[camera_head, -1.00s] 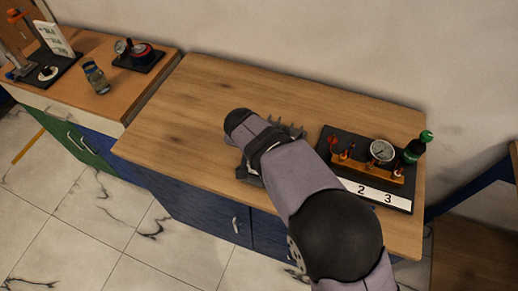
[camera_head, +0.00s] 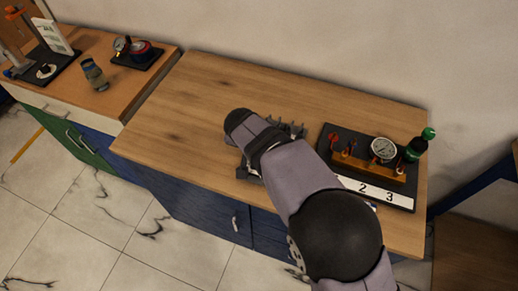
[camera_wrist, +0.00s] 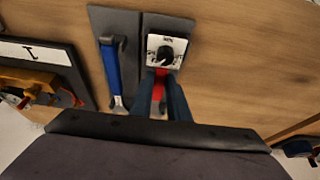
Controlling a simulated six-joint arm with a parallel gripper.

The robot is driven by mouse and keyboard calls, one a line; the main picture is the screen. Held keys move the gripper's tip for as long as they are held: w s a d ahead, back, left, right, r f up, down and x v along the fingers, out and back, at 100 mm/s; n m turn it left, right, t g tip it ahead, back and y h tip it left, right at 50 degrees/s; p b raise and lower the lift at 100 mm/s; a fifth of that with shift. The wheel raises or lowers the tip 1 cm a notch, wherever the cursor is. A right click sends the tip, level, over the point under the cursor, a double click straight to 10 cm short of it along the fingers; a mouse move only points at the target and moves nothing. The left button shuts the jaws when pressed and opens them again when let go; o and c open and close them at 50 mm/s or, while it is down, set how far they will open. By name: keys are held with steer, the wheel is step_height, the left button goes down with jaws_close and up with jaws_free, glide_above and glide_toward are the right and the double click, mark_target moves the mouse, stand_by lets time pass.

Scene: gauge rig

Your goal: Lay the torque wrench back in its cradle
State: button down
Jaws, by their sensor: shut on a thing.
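In the wrist view my gripper (camera_wrist: 163,104) has its two dark fingers closed around a red part (camera_wrist: 160,86). The red part is just below a white plate with a black knob (camera_wrist: 166,52). Whether it is the torque wrench's handle I cannot tell. A blue-handled tool with a silver end (camera_wrist: 112,76) lies to the left on a dark grey two-part board (camera_wrist: 128,22). I cannot tell for sure which part is the cradle. In the head view my arm hides the gripper and most of this board; only grey prongs (camera_head: 297,129) show behind it.
A gauge rig (camera_head: 346,141) with a round gauge, red levers and a numbered strip stands right of my arm; its edge shows at left in the wrist view (camera_wrist: 52,52). The wooden top (camera_head: 190,105) is clear at left. A jar (camera_head: 95,75) and instruments stand on the side cabinet.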

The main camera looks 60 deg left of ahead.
steer(key=c, duration=1.6)
jaws_free()
steer(key=shift+b+v, duration=1.2)
steer(key=shift+v, duration=2.55)
steer(key=shift+w, duration=0.1)
